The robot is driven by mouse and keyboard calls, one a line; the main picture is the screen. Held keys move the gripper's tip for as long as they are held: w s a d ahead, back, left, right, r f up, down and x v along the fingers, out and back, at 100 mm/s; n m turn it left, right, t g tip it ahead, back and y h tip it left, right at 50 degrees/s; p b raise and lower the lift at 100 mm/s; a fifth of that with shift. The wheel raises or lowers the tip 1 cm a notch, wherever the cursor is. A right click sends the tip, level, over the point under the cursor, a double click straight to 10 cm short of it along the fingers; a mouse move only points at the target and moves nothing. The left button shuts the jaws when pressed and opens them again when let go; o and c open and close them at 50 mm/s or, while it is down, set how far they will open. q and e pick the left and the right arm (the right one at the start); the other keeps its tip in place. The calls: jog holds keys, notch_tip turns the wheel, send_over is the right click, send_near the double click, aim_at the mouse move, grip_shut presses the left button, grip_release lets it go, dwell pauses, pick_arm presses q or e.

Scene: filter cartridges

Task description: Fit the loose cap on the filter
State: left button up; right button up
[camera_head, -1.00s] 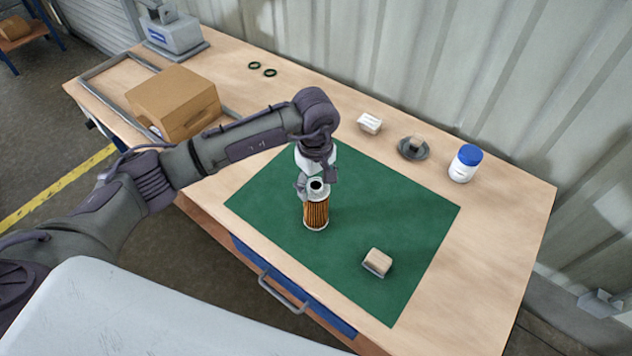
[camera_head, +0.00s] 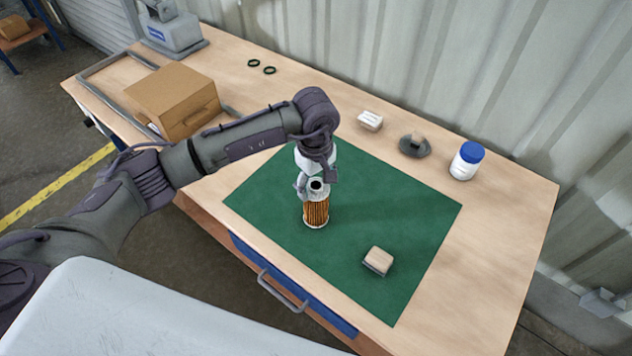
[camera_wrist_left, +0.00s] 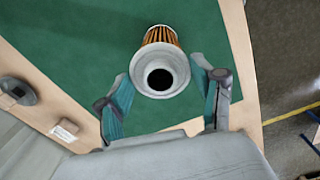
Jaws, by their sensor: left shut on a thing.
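The filter (camera_head: 316,212), with orange-brown pleats and a pale bottom rim, stands upright on the green mat (camera_head: 255,205). A pale grey cap (camera_head: 317,186) with a dark round hole is at its top end. My left gripper (camera_head: 315,183) points down over the filter and is shut on the cap. In the left wrist view the cap (camera_wrist_left: 160,78) is between the fingers (camera_wrist_left: 165,92), with the filter's pleats (camera_wrist_left: 161,35) beyond it. I cannot tell whether the cap is fully seated or slightly above the filter. My right gripper is not in view.
A wood-topped block (camera_head: 378,261) lies on the mat. At the back are a white block (camera_head: 370,121), a dark round dish (camera_head: 414,147), a blue-lidded white jar (camera_head: 466,161) and two dark rings (camera_head: 262,67). A cardboard box (camera_head: 173,101) stands left. The mat's right side is mostly clear.

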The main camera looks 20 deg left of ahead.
pick_arm(q)
jog(key=shift+f, duration=0.1)
jog(key=o, duration=1)
jog(key=shift+c, duration=0.2)
notch_tip(320, 180, up, 12)
